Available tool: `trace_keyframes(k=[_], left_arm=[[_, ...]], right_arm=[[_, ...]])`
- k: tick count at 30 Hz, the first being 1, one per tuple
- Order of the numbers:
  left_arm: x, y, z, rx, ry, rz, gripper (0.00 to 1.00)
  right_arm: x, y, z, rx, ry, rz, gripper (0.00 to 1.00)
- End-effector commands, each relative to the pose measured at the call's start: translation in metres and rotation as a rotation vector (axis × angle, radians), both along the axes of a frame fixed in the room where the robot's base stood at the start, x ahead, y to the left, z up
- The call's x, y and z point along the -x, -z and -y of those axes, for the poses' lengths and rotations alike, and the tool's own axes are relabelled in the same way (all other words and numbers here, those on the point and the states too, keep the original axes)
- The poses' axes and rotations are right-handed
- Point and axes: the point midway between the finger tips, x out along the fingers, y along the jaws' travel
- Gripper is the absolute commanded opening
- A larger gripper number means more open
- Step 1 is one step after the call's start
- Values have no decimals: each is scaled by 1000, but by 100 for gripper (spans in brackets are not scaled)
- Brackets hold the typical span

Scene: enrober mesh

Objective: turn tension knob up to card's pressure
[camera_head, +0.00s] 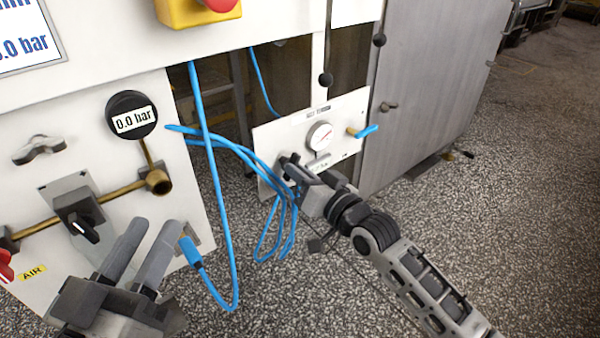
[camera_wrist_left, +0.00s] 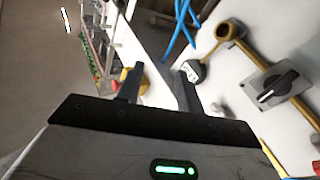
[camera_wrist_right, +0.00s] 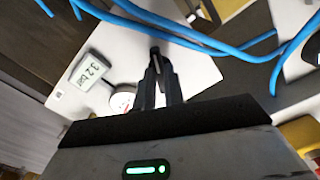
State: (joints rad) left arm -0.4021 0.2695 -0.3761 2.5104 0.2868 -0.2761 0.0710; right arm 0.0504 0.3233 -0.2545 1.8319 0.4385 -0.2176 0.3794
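The tension knob (camera_wrist_right: 155,52) is small and black, on a white panel (camera_head: 270,135) with a round dial gauge (camera_head: 320,136). My right gripper (camera_wrist_right: 160,70) is shut on the knob, one finger on each side; in the head view the gripper (camera_head: 290,165) largely hides it. A small readout (camera_wrist_right: 87,73) by the gauge reads about 3.2 bar. The white card (camera_head: 30,35) at top left ends in ".0 bar"; its leading digit is cut off. My left gripper (camera_head: 140,245) is open and empty, in front of the left panel.
The left panel has a black gauge (camera_head: 132,114) reading 0.0 bar, a brass pipe (camera_head: 125,193) and a black rotary switch (camera_head: 80,215). Blue hoses (camera_head: 215,185) hang between the panels, near my right gripper. A blue-handled valve (camera_head: 362,131) sits right of the gauge.

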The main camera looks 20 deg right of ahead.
Motion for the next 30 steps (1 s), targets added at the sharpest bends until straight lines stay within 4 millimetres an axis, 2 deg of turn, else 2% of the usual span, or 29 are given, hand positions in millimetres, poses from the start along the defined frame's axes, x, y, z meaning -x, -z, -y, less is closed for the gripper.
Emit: trace_keyframes(k=[2,6,9,13,20,21,22,23,30], left_arm=[[1,-1,1,8,7,-27,36],[14,25,5,62,32,-259,36],[20,36,7,62,40,-347,36],[22,44,7,57,42,-381,36],[22,44,7,57,42,-377,36],[22,44,7,57,42,-377,36],[22,44,7,57,42,-377,36],[21,44,7,56,42,-376,36],[21,44,7,56,41,-376,36]], right_arm=[[0,-2,0,13,1,4,0],[0,-5,0,72,0,22,0],[0,-4,0,118,-1,39,0],[0,-1,0,140,-1,50,0],[0,0,0,138,0,51,0],[0,0,0,138,0,51,22],[0,0,0,138,0,51,30],[0,0,0,138,0,51,33],[0,0,0,136,0,50,33]])
